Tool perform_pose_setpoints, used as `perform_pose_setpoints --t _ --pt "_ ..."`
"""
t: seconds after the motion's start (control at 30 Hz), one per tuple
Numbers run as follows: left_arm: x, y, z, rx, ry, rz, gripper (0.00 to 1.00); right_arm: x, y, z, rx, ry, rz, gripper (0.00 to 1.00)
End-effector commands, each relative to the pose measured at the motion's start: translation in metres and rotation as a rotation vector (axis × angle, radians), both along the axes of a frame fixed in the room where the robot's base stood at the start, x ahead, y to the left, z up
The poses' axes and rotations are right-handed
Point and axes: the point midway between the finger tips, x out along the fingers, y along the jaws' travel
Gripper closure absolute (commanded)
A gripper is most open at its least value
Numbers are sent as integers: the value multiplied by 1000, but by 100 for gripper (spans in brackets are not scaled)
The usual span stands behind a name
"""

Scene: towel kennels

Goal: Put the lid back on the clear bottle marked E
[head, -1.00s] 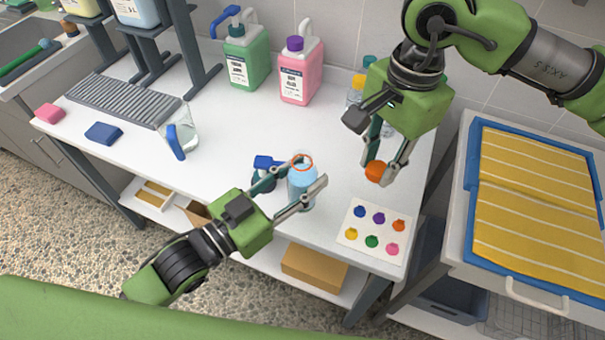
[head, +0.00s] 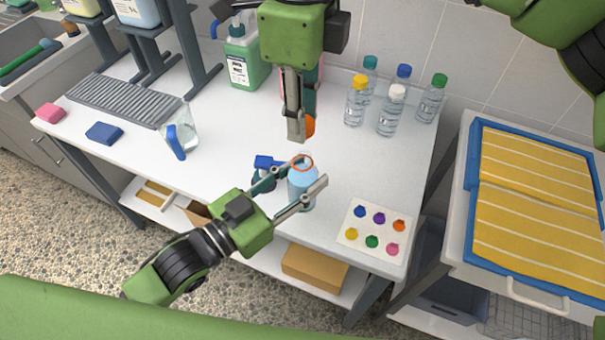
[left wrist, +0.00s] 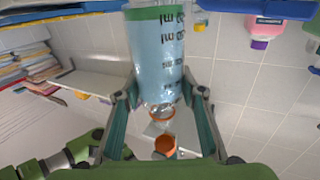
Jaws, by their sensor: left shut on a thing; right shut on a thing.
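A clear bottle with pale blue liquid (head: 302,186) stands upright near the table's front edge. An orange ring circles its open neck. My left gripper (head: 313,171) is shut around the bottle. In the left wrist view the bottle (left wrist: 160,60) appears upside down with ml marks; I see no letter E. My right gripper (head: 298,134) is shut on an orange lid (head: 310,125), above and behind the bottle neck in the head view. The lid also shows in the left wrist view (left wrist: 165,145), apart from the neck.
A blue-topped bottle (head: 264,180) stands just left of the held bottle. A card with coloured dots (head: 375,230) lies to the right. Several capped clear bottles (head: 390,112) stand at the back right.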

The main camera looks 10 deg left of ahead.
Motion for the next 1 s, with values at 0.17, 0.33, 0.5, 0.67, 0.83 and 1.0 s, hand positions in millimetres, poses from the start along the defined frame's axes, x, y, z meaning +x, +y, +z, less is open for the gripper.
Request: perform_pose_setpoints --t 0.17,0.33,0.5,0.67,0.83,1.0 --pt "0 0 1 -2 -2 0 100 0 0 -1 0 0 1 81" --pt "0 0 1 -2 -2 0 100 0 0 -10 0 2 1 81" --pt "0 0 1 -2 -2 0 100 0 -1 -26 -1 2 2 81" --pt "0 0 1 -2 -2 0 100 0 -1 -38 -1 2 2 81" --pt "0 0 1 -2 -2 0 100 0 0 -41 1 1 2 81" --pt "0 0 1 -2 -2 0 100 0 0 -40 1 1 2 81"
